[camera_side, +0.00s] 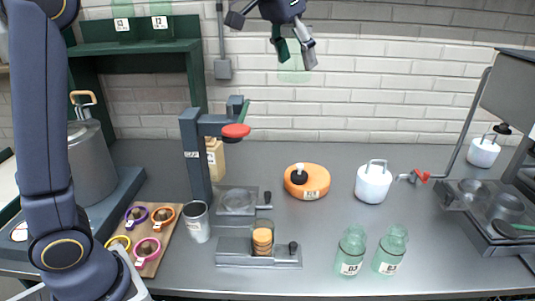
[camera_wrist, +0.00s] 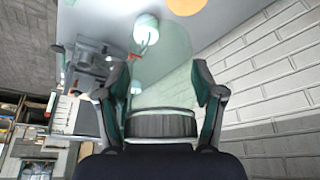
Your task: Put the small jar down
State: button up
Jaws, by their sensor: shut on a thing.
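My gripper (camera_side: 293,50) is high above the counter in front of the brick wall. It is shut on a pale green, see-through jar (camera_side: 293,75), whose faint body hangs below the fingers. In the wrist view the jar's grey ribbed band (camera_wrist: 160,123) sits between the two fingers (camera_wrist: 160,85), with its clear glass body beyond. Two more green glass jars, a left one (camera_side: 351,252) and a right one (camera_side: 390,252), stand on the counter at the front right. Two further jars, a left one (camera_side: 122,24) and a right one (camera_side: 160,22), stand on the green shelf (camera_side: 140,47).
An orange round container (camera_side: 307,183) and a white lidded pot (camera_side: 373,184) stand mid-counter. A grey press stand (camera_side: 193,160) with a red disc (camera_side: 236,131) rises left of centre. A metal machine (camera_side: 490,210) fills the right. Bare counter (camera_side: 330,225) lies between.

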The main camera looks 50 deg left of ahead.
jog(key=s+a+n+y, duration=0.2)
jog(key=s+a+n, duration=0.25)
jog(key=a, duration=0.95)
jog(key=s+a+n+g+y, duration=0.1)
jog(key=s+a+n, duration=0.3)
jog(key=s+a, duration=0.6)
jog(key=s+a+n+g+y, duration=0.15)
jog(key=s+a+n, duration=0.45)
jog(key=s, duration=0.7)
notch_tip(320, 180, down, 26)
jog(key=a+m, duration=0.1)
jog(key=a, duration=0.1)
jog(key=shift+t, duration=0.25)
jog(key=w+a+f, duration=0.2)
jog(key=w+f, duration=0.1)
jog(key=w+a+f, duration=0.6)
jog(key=w+f, duration=0.1)
jog(key=shift+a, duration=0.2)
jog(key=shift+w+a+f, duration=0.1)
jog(key=shift+a+f, duration=0.05)
jog(key=shift+f, duration=0.1)
jog(key=shift+w+a+f, duration=0.15)
jog(key=shift+f, duration=1.5)
